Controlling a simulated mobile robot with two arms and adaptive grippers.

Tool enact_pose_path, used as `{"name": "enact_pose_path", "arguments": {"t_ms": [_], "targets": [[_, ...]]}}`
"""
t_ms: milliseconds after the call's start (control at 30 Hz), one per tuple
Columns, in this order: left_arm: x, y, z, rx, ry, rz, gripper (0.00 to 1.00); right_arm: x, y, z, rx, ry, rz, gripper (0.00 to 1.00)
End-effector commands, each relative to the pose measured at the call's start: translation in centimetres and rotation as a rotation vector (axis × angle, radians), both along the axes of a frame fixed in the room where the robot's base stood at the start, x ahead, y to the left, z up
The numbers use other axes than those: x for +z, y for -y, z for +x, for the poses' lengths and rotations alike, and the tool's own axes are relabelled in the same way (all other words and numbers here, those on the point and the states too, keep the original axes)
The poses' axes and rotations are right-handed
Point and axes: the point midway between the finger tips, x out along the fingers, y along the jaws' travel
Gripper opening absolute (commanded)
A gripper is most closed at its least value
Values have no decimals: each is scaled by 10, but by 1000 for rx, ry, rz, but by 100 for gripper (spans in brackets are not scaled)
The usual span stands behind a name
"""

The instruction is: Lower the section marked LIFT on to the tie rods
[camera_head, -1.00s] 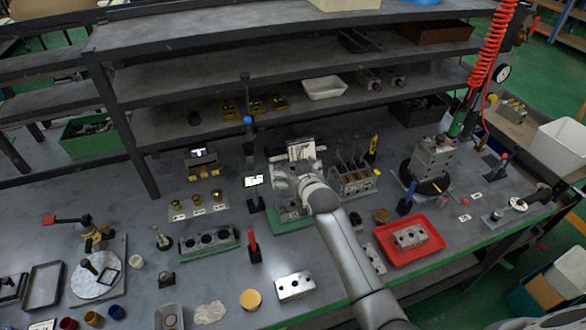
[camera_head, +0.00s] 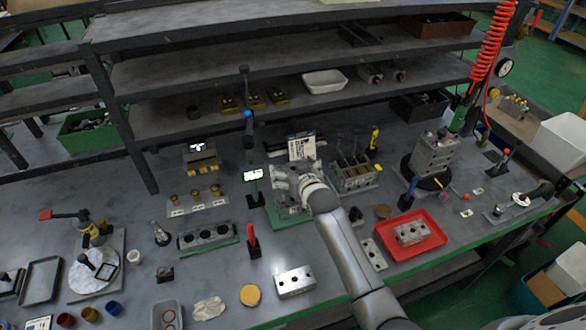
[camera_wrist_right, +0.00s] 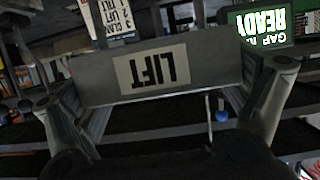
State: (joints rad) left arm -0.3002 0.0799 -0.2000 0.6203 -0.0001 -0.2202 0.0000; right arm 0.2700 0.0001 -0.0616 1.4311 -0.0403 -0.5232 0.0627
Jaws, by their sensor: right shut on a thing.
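The section marked LIFT (camera_wrist_right: 160,70) is a grey metal block with a pale label, whose letters read upside down in the wrist view. My right gripper (camera_wrist_right: 170,85) is shut on it, one finger at each end. In the head view the right gripper (camera_head: 298,184) is above a green mat at the middle of the bench, and it and the arm hide most of the section. The tie rods (camera_head: 352,150) stand upright from a metal valve block (camera_head: 354,180) just right of the gripper, a small distance apart from it. My left gripper is not in view.
A lit display (camera_head: 252,175) stands left of the gripper; in the wrist view it reads READY. A white sign (camera_head: 301,146) stands behind. A yellow-handled tool (camera_head: 374,142) is beside the rods. A red tray (camera_head: 430,243) and a stacked block (camera_head: 434,154) are to the right. Shelves rise behind.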

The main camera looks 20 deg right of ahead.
Motion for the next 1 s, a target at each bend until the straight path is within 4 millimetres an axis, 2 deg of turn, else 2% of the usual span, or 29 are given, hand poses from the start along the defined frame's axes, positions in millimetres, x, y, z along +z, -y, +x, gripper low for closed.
{"name": "enact_pose_path", "arguments": {"t_ms": [1000], "targets": [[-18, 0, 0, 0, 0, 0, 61, -23, 0, 1, 0, 5, 0, 55]]}}
